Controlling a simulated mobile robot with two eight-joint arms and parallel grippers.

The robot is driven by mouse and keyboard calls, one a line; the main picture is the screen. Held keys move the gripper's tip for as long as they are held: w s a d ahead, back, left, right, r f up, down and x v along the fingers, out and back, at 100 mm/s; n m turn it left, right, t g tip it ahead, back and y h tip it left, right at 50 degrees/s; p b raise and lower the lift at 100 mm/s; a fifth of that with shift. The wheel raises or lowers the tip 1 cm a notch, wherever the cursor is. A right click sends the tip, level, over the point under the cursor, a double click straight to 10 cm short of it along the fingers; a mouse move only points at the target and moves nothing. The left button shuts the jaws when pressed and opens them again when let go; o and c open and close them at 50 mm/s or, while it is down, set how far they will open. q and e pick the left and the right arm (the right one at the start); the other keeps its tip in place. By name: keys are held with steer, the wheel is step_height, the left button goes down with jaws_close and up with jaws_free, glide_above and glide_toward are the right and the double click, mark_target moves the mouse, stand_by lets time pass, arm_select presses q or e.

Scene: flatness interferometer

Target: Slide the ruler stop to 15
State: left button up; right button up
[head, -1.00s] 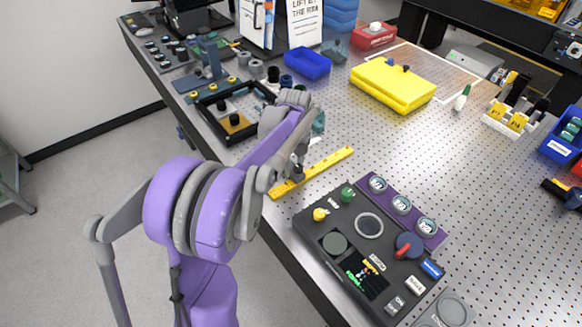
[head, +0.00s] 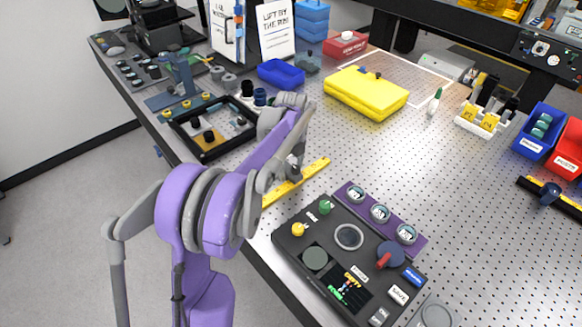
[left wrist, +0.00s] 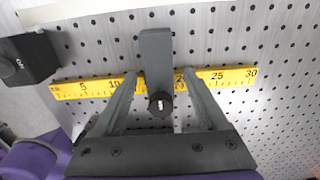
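The yellow ruler (left wrist: 235,77) lies across the perforated table; it also shows in the head view (head: 316,169). Numbers 5, 10, 25 and 30 read along it from left to right in the left wrist view. The dark grey ruler stop (left wrist: 156,60) straddles the ruler between the 10 and the 25, with a round black knob at its near end. It covers the marks beneath, so I cannot read its exact setting. My left gripper (left wrist: 158,78) is open, one finger on each side of the stop, with gaps on both sides. My right gripper is out of view.
A dark control panel (head: 325,248) with knobs and dials stands close to the ruler's right. A black frame (head: 187,142) and a blue tray (head: 281,72) lie beyond. A yellow case (head: 366,95) is farther back. A dark block (left wrist: 28,60) sits near the ruler's low end.

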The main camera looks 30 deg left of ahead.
arm_select(q)
steer(key=shift+r, duration=0.25)
step_height(320, 180, up, 10)
steer(key=shift+r, duration=0.15)
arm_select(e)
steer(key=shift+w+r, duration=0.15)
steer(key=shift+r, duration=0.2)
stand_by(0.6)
